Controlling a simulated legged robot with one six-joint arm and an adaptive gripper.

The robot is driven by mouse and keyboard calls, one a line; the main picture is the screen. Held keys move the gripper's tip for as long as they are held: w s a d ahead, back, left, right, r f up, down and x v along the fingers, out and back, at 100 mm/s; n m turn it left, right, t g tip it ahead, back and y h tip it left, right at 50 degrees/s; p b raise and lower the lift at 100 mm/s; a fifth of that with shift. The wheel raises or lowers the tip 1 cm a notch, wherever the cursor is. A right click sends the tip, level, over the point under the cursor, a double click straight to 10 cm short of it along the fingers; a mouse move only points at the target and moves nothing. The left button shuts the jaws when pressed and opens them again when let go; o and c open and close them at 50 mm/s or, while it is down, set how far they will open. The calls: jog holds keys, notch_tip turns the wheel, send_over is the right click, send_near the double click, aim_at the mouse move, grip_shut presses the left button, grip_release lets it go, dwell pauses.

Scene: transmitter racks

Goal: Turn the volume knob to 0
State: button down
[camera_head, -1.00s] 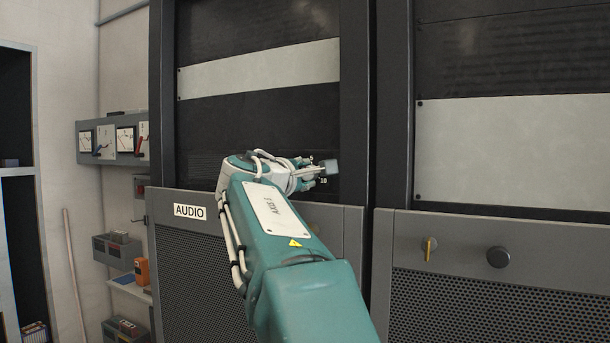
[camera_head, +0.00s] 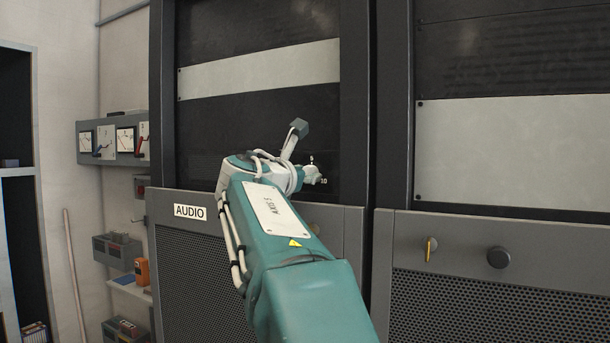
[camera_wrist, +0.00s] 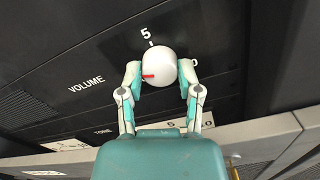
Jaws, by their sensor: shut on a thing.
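The volume knob (camera_wrist: 163,65) is a white round knob with a red pointer mark. It sits on the black panel beside the printed word VOLUME, just below the numeral 5 in the wrist view. The red mark points toward the left of that view, away from the 5. My gripper (camera_wrist: 160,74) has one finger on each side of the knob and is shut on it. In the body camera view my arm hides most of the gripper. A small white part shows near the printed 10, but I cannot tell whether it is the knob or a finger.
A TONE label (camera_wrist: 103,132) and its scale numerals lie below, partly hidden by my gripper. The AUDIO cabinet (camera_head: 265,212) has a protruding grey lower front. A cabinet at right carries a yellow handle (camera_head: 431,249) and a dark round knob (camera_head: 499,257).

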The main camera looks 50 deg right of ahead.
jog(key=shift+w+f+n, duration=0.1)
jog(key=shift+f+n, duration=0.05)
jog(key=shift+n, duration=2.35)
jog(key=shift+w+f+n, duration=0.1)
jog(key=shift+f+n, duration=0.05)
jog(key=shift+n, duration=2.35)
jog(key=shift+c, duration=1.4)
grip_release()
jog(key=shift+r, duration=0.1)
jog(key=v, duration=1.2)
